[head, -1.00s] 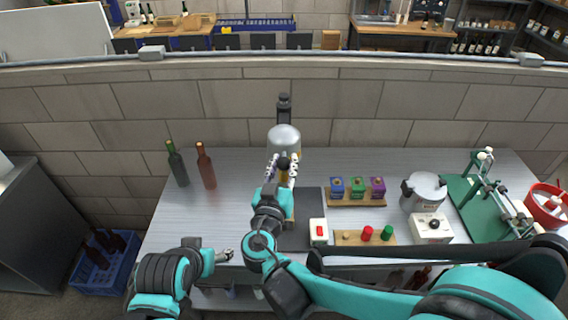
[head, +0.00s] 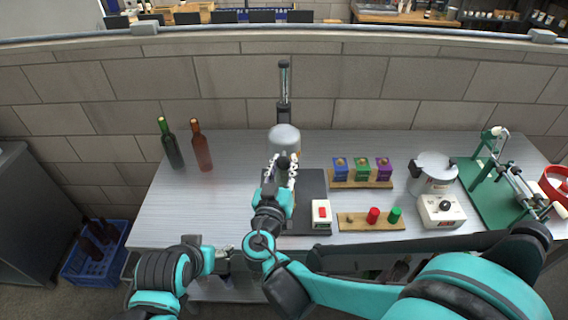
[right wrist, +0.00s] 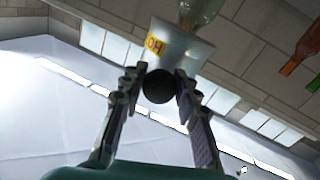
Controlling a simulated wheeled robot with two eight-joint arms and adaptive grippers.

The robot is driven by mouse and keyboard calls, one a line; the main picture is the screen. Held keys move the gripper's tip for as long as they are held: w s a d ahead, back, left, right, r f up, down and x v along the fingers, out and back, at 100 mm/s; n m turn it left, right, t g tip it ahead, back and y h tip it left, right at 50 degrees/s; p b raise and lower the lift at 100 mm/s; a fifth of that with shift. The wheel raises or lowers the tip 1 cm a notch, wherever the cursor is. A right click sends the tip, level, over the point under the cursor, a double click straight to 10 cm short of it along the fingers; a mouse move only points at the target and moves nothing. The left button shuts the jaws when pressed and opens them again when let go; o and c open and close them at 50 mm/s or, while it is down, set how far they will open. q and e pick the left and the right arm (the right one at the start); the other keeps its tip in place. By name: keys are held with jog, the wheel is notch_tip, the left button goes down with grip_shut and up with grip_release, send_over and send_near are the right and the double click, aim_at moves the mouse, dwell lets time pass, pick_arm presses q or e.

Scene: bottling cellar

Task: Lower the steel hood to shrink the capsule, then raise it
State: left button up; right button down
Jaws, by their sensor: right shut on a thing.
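The steel hood (head: 284,138) is a grey dome on the black upright stand (head: 284,85) at the back of the bench. My right gripper (head: 281,166) is in front of it. In the right wrist view its fingers (right wrist: 158,90) are shut on the black ball knob (right wrist: 158,86) of the hood (right wrist: 185,50), which has a yellow label. A glass bottle (right wrist: 198,12) shows at the hood's wide end; its top and capsule are hidden. My left gripper (head: 222,258) is low at the bench's front edge, and its jaws are too small to read.
A green bottle (head: 172,146) and a brown bottle (head: 201,148) stand left of the hood. A white box with a red switch (head: 321,213), button blocks (head: 371,220), a steel pot (head: 432,172) and a green-based machine (head: 497,195) are to the right.

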jog(key=c, duration=1.1)
grip_release()
jog(key=shift+f, duration=0.2)
jog(key=s, duration=0.4)
jog(key=s+a, duration=0.1)
jog(key=s, duration=0.2)
jog(key=s+a, duration=0.1)
jog(key=s, duration=0.3)
jog(key=shift+s+a, duration=0.2)
jog(key=shift+s, duration=0.15)
